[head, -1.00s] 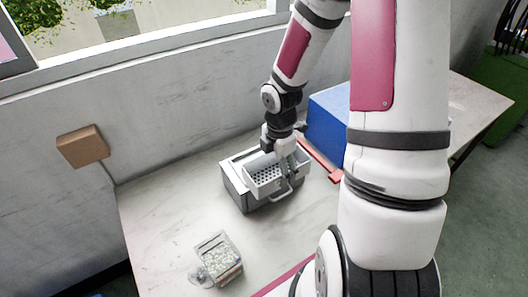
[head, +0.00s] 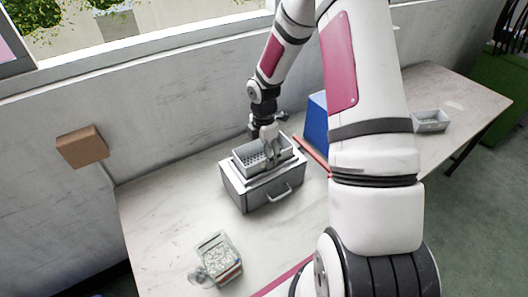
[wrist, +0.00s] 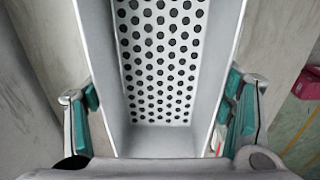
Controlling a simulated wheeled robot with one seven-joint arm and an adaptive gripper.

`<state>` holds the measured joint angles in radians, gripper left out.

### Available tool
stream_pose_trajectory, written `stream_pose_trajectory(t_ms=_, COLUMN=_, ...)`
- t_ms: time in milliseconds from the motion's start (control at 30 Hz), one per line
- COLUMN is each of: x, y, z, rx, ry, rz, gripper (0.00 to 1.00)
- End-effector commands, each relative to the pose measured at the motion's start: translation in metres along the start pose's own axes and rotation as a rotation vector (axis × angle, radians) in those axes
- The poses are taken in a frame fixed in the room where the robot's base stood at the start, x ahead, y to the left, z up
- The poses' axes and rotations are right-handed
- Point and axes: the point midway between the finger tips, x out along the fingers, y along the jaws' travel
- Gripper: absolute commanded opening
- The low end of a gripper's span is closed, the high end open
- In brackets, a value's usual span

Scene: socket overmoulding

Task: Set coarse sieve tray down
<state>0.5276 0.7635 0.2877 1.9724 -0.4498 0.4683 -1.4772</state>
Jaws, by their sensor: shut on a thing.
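The coarse sieve tray (head: 250,160) is a light grey rectangular tray with round holes in its floor. It is level over the top of a grey box (head: 236,192) with a handle on its front; I cannot tell whether it touches the box. My gripper (head: 270,152) comes down on the tray from above. In the wrist view the tray (wrist: 160,140) lies between the two teal-padded fingers, which are shut on its side walls. The tray hides most of what lies under it.
A clear container of pale granules (head: 218,250) stands at the table's front left. A blue box (head: 316,120) and a red strip (head: 312,152) are right of the grey box. Another grey tray (head: 430,118) lies far right. The table's left part is clear.

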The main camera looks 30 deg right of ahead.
Motion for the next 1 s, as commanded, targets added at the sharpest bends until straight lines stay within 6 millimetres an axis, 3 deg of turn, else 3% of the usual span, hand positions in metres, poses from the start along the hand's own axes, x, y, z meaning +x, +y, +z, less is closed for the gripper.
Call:
stream_pose_trajectory(t_ms=267, x=0.002, y=0.000, z=0.000, rx=0.000, ry=0.000, rz=0.001, gripper=0.43)
stream_pose_trajectory(t_ms=300, x=0.003, y=0.000, z=0.000, rx=0.000, ry=0.000, rz=0.001, gripper=0.77)
stream_pose_trajectory(t_ms=400, x=0.002, y=0.000, z=0.000, rx=0.000, ry=0.000, rz=0.001, gripper=0.95)
stream_pose_trajectory(t_ms=767, x=0.001, y=0.000, z=0.000, rx=0.000, ry=0.000, rz=0.001, gripper=0.95)
stream_pose_trajectory(t_ms=1000, x=-0.028, y=0.001, z=0.001, rx=0.001, ry=-0.002, rz=0.004, gripper=0.95)
